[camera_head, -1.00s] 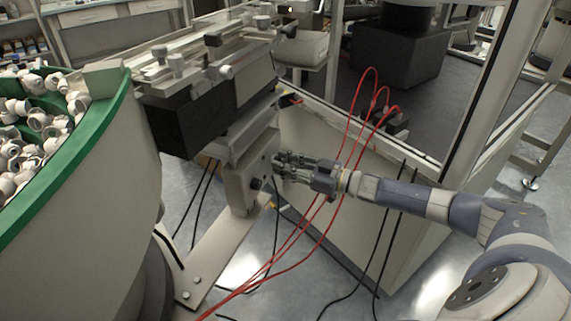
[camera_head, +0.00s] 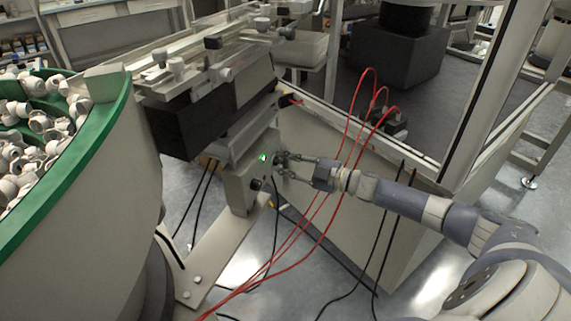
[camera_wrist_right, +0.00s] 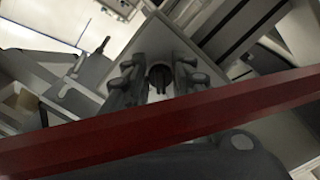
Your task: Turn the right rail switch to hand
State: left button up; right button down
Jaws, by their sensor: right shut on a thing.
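The rail's control box (camera_head: 238,188) is a grey housing below the rail. A green light (camera_head: 263,158) glows on its face. My right gripper (camera_head: 281,160) reaches in from the right and its fingertips are at that face, beside the light. In the right wrist view, the dark round switch knob (camera_wrist_right: 160,76) sits between the two fingertips of my right gripper (camera_wrist_right: 157,78), which is shut on it. In the head view the fingers mostly hide this knob, and its pointing direction cannot be read. My left gripper is not in view.
Red cables (camera_head: 352,135) loop close to my right forearm, and a red band crosses the wrist view (camera_wrist_right: 200,118). A second black knob (camera_head: 256,184) sits lower on the box. The green-rimmed feeder bowl (camera_head: 100,140) stands at left. A light cabinet (camera_head: 345,225) stands behind my arm.

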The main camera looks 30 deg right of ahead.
dwell(0.5)
jog(key=c, duration=1.4)
grip_release()
jog(key=v, duration=1.2)
